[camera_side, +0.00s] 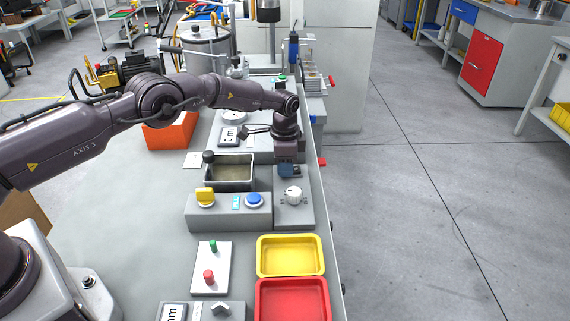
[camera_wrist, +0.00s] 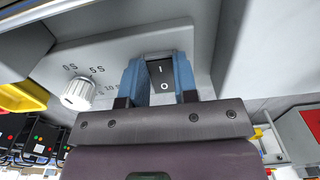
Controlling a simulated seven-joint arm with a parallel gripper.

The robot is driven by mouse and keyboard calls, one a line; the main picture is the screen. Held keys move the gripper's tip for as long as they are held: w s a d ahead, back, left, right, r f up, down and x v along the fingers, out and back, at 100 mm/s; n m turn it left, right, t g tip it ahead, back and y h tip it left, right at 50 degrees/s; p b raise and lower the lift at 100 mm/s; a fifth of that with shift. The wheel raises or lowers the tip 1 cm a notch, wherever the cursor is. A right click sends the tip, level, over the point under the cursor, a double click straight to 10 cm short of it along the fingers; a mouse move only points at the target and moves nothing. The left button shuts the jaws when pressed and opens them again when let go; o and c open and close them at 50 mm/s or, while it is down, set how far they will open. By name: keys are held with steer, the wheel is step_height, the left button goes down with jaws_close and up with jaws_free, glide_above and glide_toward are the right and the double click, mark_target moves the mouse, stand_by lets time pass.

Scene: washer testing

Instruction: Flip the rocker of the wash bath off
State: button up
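The rocker (camera_wrist: 160,75) is a black switch marked I and O on a grey sloped panel in the wrist view. My gripper (camera_wrist: 158,70) has two blue fingers that stand apart, one on each side of the rocker. I cannot tell whether they touch it. Which side of the rocker is pressed in is not clear. In the side view my gripper (camera_side: 289,170) points down at the grey control box (camera_side: 294,215), at its far end, and mostly hides the rocker. The wash bath (camera_side: 230,184), an open metal tank with murky liquid, stands left of my gripper.
A white dial (camera_side: 293,195) sits on the same box, nearer the camera. Left of it is a grey box with a yellow knob (camera_side: 205,197) and a blue button (camera_side: 254,199). A yellow tray (camera_side: 291,274) and a red tray (camera_side: 292,314) lie in front. Bench edge is close on the right.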

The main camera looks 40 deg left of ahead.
steer(key=shift+c, duration=0.5)
steer(key=shift+w, duration=0.1)
steer(key=shift+w+g+y, duration=0.15)
steer(key=shift+g+y, duration=0.15)
steer(key=shift+r, duration=0.2)
steer(key=o, duration=0.9)
steer(key=shift+s+d, duration=0.1)
steer(key=shift+s, duration=0.1)
steer(key=shift+w+d+r, duration=0.15)
steer(key=shift+r, duration=1.7)
steer(key=shift+w+d+r, duration=0.15)
steer(key=shift+r, duration=1.7)
